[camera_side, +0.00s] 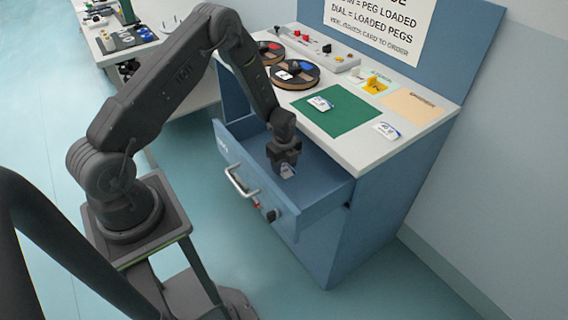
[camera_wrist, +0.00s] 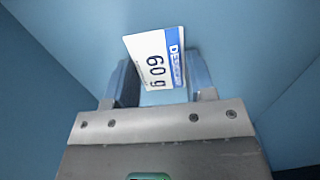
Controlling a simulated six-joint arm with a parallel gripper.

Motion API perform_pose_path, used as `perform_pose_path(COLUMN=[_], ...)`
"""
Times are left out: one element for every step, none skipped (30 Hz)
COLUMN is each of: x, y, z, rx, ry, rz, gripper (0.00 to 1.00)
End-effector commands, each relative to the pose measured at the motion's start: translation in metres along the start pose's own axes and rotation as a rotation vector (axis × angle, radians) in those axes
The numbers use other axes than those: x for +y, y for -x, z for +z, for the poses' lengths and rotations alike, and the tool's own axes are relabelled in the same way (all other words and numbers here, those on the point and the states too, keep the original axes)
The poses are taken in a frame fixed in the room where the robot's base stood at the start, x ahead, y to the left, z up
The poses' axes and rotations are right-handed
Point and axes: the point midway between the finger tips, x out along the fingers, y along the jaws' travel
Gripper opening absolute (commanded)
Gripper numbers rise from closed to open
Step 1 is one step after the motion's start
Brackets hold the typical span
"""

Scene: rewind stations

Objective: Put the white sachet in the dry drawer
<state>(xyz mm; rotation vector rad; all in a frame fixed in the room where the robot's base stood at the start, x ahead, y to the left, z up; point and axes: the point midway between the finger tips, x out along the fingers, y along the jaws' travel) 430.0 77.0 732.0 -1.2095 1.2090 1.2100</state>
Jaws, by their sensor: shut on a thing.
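My gripper (camera_side: 285,163) is shut on a white sachet (camera_side: 288,171) and holds it inside the open blue drawer (camera_side: 322,187). In the wrist view, the sachet (camera_wrist: 152,58) sits between the two fingers of my gripper (camera_wrist: 160,82), tilted, with a blue band and "60 g" print. Blue drawer surfaces surround it there. I cannot tell whether the sachet touches the drawer floor. The drawer is pulled out, with a silver handle (camera_side: 240,182) on its front; the small label on that front is too small to read.
Another white sachet (camera_side: 320,103) lies on the green mat (camera_side: 345,118) on the countertop, and one more (camera_side: 387,130) lies near its front edge. Two reels (camera_side: 295,74), a control box (camera_side: 320,53) and a yellow piece (camera_side: 375,85) stand behind. The drawer around my gripper looks empty.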

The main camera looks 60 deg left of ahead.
Motion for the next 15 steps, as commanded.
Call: perform_pose_path(x=[0.0000,0.0000,0.0000,0.0000,0.0000,0.0000,0.0000,0.0000,0.0000,0.0000,0.0000,0.0000,0.0000,0.0000,-0.0001], y=[-0.0005,-0.0004,-0.0003,-0.0003,-0.0003,-0.0002,-0.0002,-0.0001,-0.0001,-0.0001,-0.0001,0.0000,0.0000,0.0000,0.0006], z=[0.0000,0.0000,0.0000,0.0000,0.0000,0.0000,0.0000,0.0000,0.0000,0.0000,0.0000,0.0000,0.0000,0.0000,0.0000], rx=[0.000,0.000,0.000,0.000,0.000,0.000,0.000,0.000,0.000,0.000,0.000,0.000,0.000,0.000,0.000], ry=[0.000,0.000,0.000,0.000,0.000,0.000,0.000,0.000,0.000,0.000,0.000,0.000,0.000,0.000,0.000], rz=[0.000,0.000,0.000,0.000,0.000,0.000,0.000,0.000,0.000,0.000,0.000,0.000,0.000,0.000,0.000], gripper=[0.53,0.56,0.60,0.63,0.65,0.69,0.72,0.75,0.76,0.76,0.76,0.76,0.76,0.76,0.76])
